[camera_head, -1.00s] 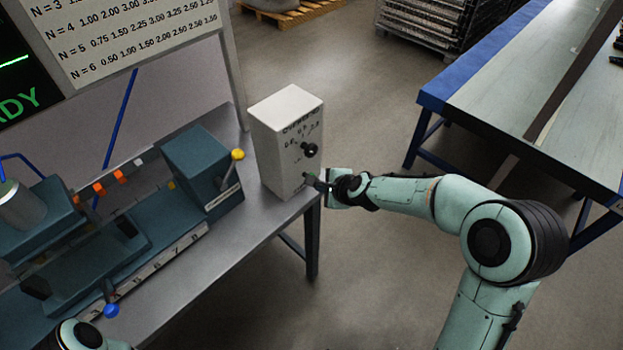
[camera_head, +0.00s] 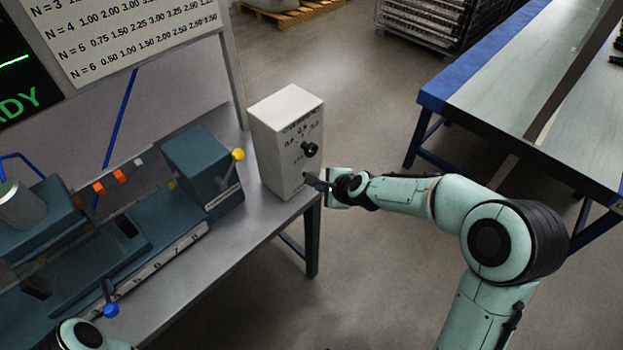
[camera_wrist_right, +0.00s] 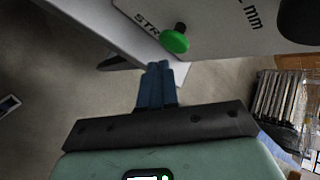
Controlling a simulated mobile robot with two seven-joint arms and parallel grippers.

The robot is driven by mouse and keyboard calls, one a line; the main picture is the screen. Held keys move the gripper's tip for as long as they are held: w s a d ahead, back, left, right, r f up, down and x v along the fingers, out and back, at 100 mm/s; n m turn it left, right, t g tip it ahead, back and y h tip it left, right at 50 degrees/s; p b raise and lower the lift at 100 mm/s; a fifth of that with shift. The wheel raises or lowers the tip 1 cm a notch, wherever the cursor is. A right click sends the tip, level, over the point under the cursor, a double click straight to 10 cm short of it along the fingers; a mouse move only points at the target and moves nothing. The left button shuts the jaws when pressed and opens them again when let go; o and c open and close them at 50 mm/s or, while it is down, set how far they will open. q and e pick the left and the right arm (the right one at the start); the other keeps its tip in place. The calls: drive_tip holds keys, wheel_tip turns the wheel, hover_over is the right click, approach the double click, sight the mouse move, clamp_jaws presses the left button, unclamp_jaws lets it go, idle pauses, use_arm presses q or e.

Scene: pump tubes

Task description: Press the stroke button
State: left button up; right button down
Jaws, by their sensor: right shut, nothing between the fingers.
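The stroke button is a round green button on a short dark stem (camera_wrist_right: 175,41), on the light face of the control box, beside lettering that starts "STR". In the head view the box (camera_head: 272,143) is off-white and stands at the bench's right end, and only a small green bit of the button (camera_head: 307,174) shows low on its front. My right gripper (camera_wrist_right: 159,66) is shut and empty. Its blue fingertips are just below and left of the button in the wrist view; I cannot tell whether they touch it. My left gripper is out of view.
A black knob (camera_head: 310,149) sits above the button on the box. The grey bench (camera_head: 262,214) holds a teal machine (camera_head: 205,165) with yellow and blue knobs. A blue-edged table (camera_head: 500,100) stands at right. Floor between them is clear.

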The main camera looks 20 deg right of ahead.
drive_tip(key=shift+w, duration=0.1)
idle(0.5)
drive_tip(key=shift+w+a+p, duration=0.2)
drive_tip(key=shift+w+p, duration=0.15)
drive_tip(key=shift+p, duration=0.05)
drive_tip(key=shift+w+a+p, duration=0.35)
drive_tip(key=shift+w+p, duration=0.35)
drive_tip(key=shift+w, duration=0.05)
idle(0.9)
drive_tip(key=shift+s+d+b, duration=0.25)
drive_tip(key=shift+s+b, duration=0.35)
drive_tip(key=shift+s+d+b, duration=0.2)
drive_tip(key=shift+s+b, duration=0.35)
drive_tip(key=shift+s, duration=0.05)
